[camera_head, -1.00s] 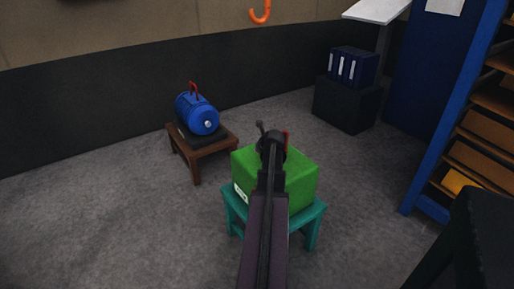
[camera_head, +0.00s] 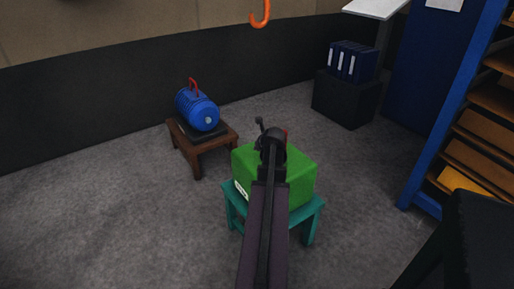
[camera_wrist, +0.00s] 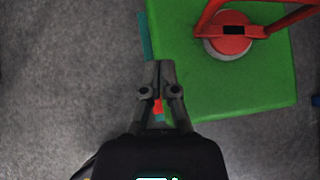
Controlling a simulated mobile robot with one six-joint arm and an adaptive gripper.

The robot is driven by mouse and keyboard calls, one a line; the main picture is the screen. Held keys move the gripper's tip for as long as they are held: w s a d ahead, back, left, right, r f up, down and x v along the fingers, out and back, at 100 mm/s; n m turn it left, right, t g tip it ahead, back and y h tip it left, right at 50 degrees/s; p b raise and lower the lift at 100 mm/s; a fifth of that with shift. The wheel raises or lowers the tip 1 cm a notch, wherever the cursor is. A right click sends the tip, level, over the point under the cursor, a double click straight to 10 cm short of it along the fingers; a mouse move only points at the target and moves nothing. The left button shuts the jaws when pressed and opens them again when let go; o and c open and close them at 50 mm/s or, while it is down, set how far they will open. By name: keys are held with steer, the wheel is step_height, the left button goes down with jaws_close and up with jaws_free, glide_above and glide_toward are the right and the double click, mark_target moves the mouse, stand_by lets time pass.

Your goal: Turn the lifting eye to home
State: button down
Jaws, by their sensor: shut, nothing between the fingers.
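The green casting (camera_head: 308,180) sits on a teal stool (camera_head: 232,200), partly hidden behind my arm in the head view. In the wrist view its green top (camera_wrist: 265,85) carries the red lifting eye (camera_wrist: 232,36), a red bar on a round base with a pale rim, cut off by the top edge. In the head view only a red sliver of the eye (camera_head: 286,134) shows. My gripper (camera_wrist: 159,66) is shut and empty, over the casting's left edge, apart from the eye and to its lower left in the wrist view. A small red patch (camera_wrist: 158,106) shows between its finger links.
A blue cylinder (camera_head: 197,108) with a red handle rests on a brown wooden stool (camera_head: 207,144) at left. A black box (camera_head: 346,102) with blue binders stands behind. A blue-framed shelf (camera_head: 450,115) is at right. An orange hook (camera_head: 261,13) hangs above. Floor at left is clear.

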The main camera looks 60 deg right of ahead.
steer(key=c, duration=0.9)
jaws_free()
steer(key=shift+c, duration=0.2)
steer(key=o, duration=0.3)
steer(key=shift+w+a, duration=0.2)
steer(key=shift+w, duration=0.05)
steer(key=w+a+f+n+g+y, duration=0.1)
steer(key=w+a+n+y, duration=0.1)
steer(key=w+a+n, duration=0.65)
steer(key=w+a+f+n+g+y, duration=0.1)
steer(key=w+a+n, duration=0.3)
steer(key=a, duration=0.7)
steer(key=w+a+f+n+y, duration=0.2)
steer(key=w+a+n, duration=0.3)
steer(key=a+n, duration=0.4)
steer(key=shift+s+a+f+n+g, duration=0.25)
steer(key=shift+s+a+n+g, duration=0.45)
steer(key=shift+a+n, duration=3.9)
steer(key=shift+s+a+f+n+g, duration=0.25)
steer(key=shift+a+n+g, duration=1.6)
steer(key=shift+a, duration=4.7)
steer(key=shift+s+a+f+n+g, duration=0.2)
steer(key=shift+s+a+n, duration=0.35)
steer(key=shift+a+n, duration=4.4)
steer(key=shift+a+m, duration=0.6)
steer(key=shift+m, duration=0.05)
